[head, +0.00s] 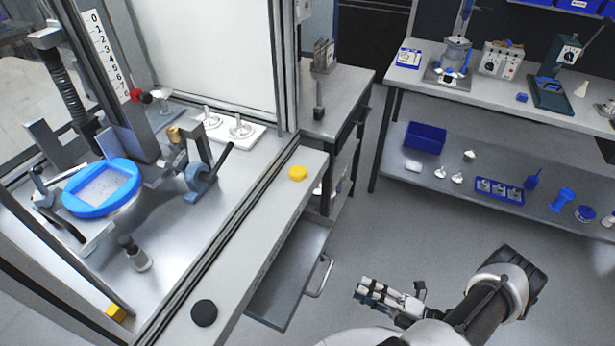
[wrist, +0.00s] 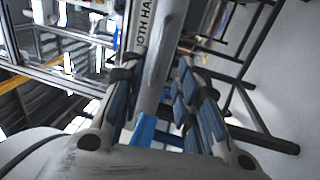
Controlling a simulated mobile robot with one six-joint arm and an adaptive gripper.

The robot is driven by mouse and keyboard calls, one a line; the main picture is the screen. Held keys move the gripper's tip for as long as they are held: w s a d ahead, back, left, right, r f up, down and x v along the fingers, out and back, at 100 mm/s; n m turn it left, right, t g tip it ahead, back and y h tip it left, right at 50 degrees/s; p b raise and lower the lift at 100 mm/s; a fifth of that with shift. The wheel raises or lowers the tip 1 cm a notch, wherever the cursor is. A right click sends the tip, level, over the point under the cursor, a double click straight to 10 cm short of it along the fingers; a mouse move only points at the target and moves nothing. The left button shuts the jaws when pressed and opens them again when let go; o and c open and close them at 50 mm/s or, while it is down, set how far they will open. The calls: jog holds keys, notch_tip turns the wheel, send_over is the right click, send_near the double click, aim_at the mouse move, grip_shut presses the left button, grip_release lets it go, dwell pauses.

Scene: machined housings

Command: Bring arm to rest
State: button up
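My arm (head: 480,308) is at the bottom right of the head view, folded low over the floor in front of the bench. My gripper (head: 375,293) points left there, apart from the bench and the drawer, and I see nothing held in it. In the wrist view, the two blue-padded fingers of my gripper (wrist: 158,95) stand apart. A pale post with dark lettering (wrist: 150,40) shows between and beyond them; I cannot tell whether it is near.
A machine enclosure with a blue round fixture (head: 100,187) stands at left. Its front ledge carries a yellow button (head: 297,173) and a black button (head: 204,313). An open grey drawer (head: 290,275) juts out below. A shelved workbench (head: 480,100) stands at back right. Floor between is clear.

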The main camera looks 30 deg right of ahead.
jog(key=shift+r, duration=0.1)
jog(key=w+a+r+n+g, duration=0.2)
jog(key=a+r+n+g, duration=0.1)
jog(key=r+n+g, duration=0.4)
jog(key=w+a+r+n+g+h, duration=0.1)
jog(key=w+a+r+n+g, duration=0.25)
jog(key=r+n, duration=0.55)
jog(key=w+a+r+n+g, duration=0.1)
jog(key=a+r+n+g, duration=0.1)
jog(key=r+n+g, duration=0.5)
jog(key=s+a+r+n+t+h, duration=0.3)
jog(key=r+n, duration=0.5)
jog(key=n, duration=0.4)
jog(key=s+a+r+n+t+h, duration=0.3)
jog(key=s+a+r+n+h, duration=0.2)
jog(key=n, duration=0.6)
jog(key=a+r+h, duration=0.2)
jog(key=a+r, duration=0.1)
jog(key=a, duration=0.1)
jog(key=shift+s+a+r+n+h, duration=0.15)
jog(key=shift+r+n+h, duration=0.15)
jog(key=shift+n+h, duration=0.1)
